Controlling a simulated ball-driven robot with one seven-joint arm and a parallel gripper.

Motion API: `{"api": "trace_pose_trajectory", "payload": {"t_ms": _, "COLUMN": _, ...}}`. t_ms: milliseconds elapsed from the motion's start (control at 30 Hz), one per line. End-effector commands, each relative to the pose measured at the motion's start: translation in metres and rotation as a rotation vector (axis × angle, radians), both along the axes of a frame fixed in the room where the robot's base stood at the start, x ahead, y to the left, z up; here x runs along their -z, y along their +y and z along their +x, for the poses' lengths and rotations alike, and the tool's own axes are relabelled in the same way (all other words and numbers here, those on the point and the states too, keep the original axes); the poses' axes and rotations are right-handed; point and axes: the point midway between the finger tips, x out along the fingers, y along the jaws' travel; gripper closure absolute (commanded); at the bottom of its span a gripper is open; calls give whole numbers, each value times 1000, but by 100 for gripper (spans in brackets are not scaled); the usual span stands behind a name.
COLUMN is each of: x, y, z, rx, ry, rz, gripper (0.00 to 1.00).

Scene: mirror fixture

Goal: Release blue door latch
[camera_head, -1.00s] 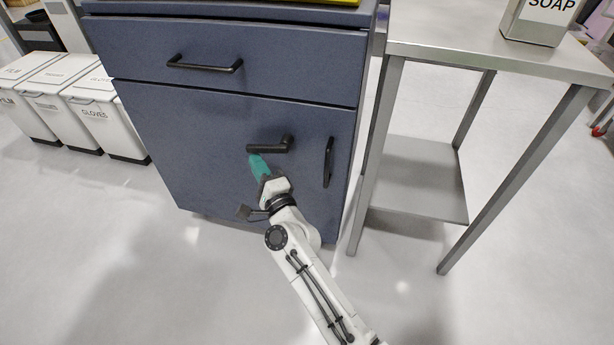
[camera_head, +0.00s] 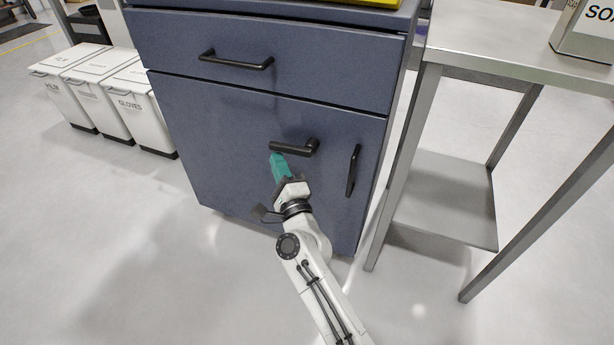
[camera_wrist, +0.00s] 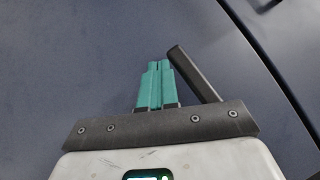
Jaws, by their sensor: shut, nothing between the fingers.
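The blue cabinet door (camera_head: 220,145) is closed, below a drawer. Its black lever latch (camera_head: 290,148) lies about level, with its pivot at the right end and its free end pointing left. A separate black vertical handle (camera_head: 353,171) is fixed to the right of the latch. My gripper (camera_head: 277,158) has teal fingers, shut and empty, just below the free end of the lever. In the wrist view the shut fingers (camera_wrist: 158,68) point at the door, with the dark lever (camera_wrist: 194,74) close on their right. I cannot tell whether they touch it.
The drawer above has a black bar handle (camera_head: 236,60). A steel table (camera_head: 520,45) with a lower shelf and a soap container (camera_head: 585,32) stands close at the right. White bins (camera_head: 145,108) stand at the left. The floor in front is clear.

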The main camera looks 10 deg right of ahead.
Motion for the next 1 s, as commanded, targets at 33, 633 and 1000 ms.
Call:
{"api": "trace_pose_trajectory", "payload": {"t_ms": 33, "x": 7, "y": 0, "z": 0, "rx": 0, "ry": 1, "rz": 0, "gripper": 100}}
{"api": "trace_pose_trajectory", "payload": {"t_ms": 633, "x": 86, "y": 24, "z": -44, "rx": -1, "ry": 4, "rz": -3, "gripper": 100}}
{"api": "trace_pose_trajectory", "payload": {"t_ms": 1000, "x": 108, "y": 36, "z": -64, "rx": 1, "ry": 0, "rz": 0, "gripper": 100}}
